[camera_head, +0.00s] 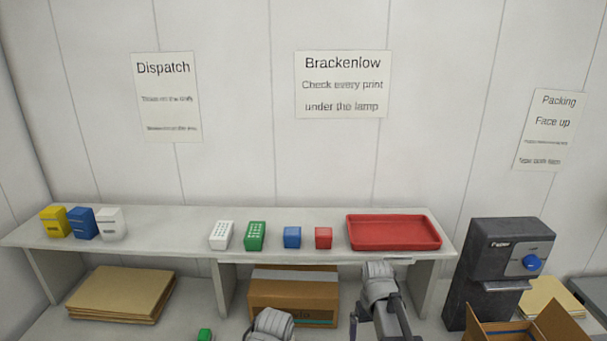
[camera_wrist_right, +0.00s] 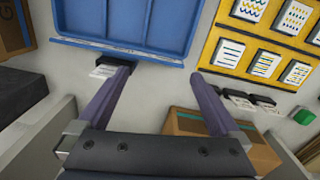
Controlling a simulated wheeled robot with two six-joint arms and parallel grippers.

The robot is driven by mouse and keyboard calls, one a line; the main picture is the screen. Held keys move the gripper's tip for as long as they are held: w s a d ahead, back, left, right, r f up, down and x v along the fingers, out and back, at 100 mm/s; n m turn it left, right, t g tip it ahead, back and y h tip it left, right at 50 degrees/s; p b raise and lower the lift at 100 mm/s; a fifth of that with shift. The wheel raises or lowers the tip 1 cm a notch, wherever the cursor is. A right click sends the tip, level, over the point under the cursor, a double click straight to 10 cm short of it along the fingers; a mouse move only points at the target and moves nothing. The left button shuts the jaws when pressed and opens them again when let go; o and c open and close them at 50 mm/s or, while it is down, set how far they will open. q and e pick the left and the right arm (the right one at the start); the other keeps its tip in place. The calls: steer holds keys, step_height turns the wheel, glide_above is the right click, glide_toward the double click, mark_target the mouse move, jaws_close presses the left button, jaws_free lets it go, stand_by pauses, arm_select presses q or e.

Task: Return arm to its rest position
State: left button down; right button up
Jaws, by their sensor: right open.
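My right gripper (camera_wrist_right: 161,75) is open in the right wrist view, its two purple-grey fingers apart with nothing between them. The fingertips point toward a blue tray (camera_wrist_right: 150,22); I cannot tell how far away it is. In the head view, a grey link of my right arm (camera_head: 380,285) rises at the bottom, in front of the shelf and right of the cardboard box. Part of my left arm (camera_head: 270,325) shows at the bottom edge. My left gripper is not in view.
A raised shelf (camera_head: 165,222) holds coloured bottles or blocks and a red tray (camera_head: 393,232). A cardboard box (camera_head: 293,295) sits beneath it. A dark machine (camera_head: 498,262) and an open box (camera_head: 490,333) stand right. A yellow card board (camera_wrist_right: 232,50) shows in the wrist view.

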steer(key=s+a+f+n+b, duration=0.3)
steer(key=s+a, duration=1)
steer(key=a, duration=0.1)
steer(key=shift+s+f+h, duration=0.25)
steer(key=shift+f+h, duration=0.1)
steer(key=shift+h, duration=0.05)
steer(key=shift+a, duration=0.1)
